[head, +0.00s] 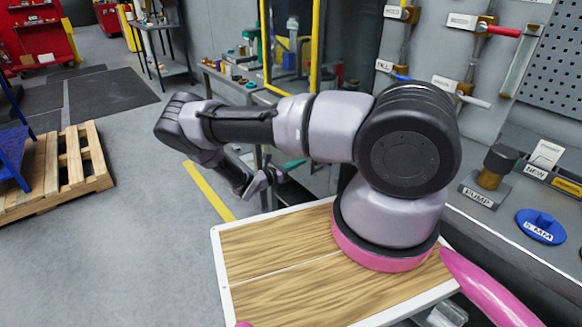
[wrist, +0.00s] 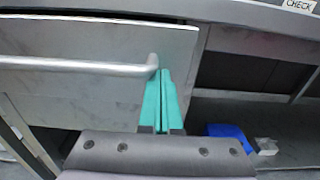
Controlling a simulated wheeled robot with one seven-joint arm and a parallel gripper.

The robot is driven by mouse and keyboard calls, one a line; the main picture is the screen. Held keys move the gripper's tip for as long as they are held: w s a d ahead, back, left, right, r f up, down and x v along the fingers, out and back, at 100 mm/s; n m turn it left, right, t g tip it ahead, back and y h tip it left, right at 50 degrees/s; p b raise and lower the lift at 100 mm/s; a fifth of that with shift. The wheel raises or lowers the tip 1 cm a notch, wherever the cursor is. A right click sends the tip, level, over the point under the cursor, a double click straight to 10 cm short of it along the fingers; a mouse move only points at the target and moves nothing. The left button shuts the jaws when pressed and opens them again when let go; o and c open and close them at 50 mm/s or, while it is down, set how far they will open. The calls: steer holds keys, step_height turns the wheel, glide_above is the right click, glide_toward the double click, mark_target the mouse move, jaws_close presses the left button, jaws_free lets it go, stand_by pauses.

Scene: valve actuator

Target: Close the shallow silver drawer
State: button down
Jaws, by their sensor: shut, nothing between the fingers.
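A silver-grey drawer front (wrist: 100,100) fills the left of the wrist view, below the bench edge. Its horizontal bar handle (wrist: 80,66) bends in at its right end. My gripper (wrist: 163,76) has teal fingers, shut together and empty, beside the handle's right end; I cannot tell whether they touch it or the panel. A dark recess lies right of the panel; how far the drawer stands out is unclear. In the head view, the teal fingers (head: 293,163) show at the bench front, partly behind my arm. The drawer cannot be made out there.
The bench edge (wrist: 240,14) runs above the drawer. A blue object (wrist: 228,131) and a small pale object (wrist: 266,146) lie low at right. In the head view, valves and a pump (head: 492,168) line the right bench. A pallet (head: 58,170) lies left; the floor (head: 140,240) between is clear.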

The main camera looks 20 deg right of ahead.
steer(key=x, duration=1.1)
steer(key=shift+d, duration=0.4)
steer(key=shift+w+d+r, duration=0.1)
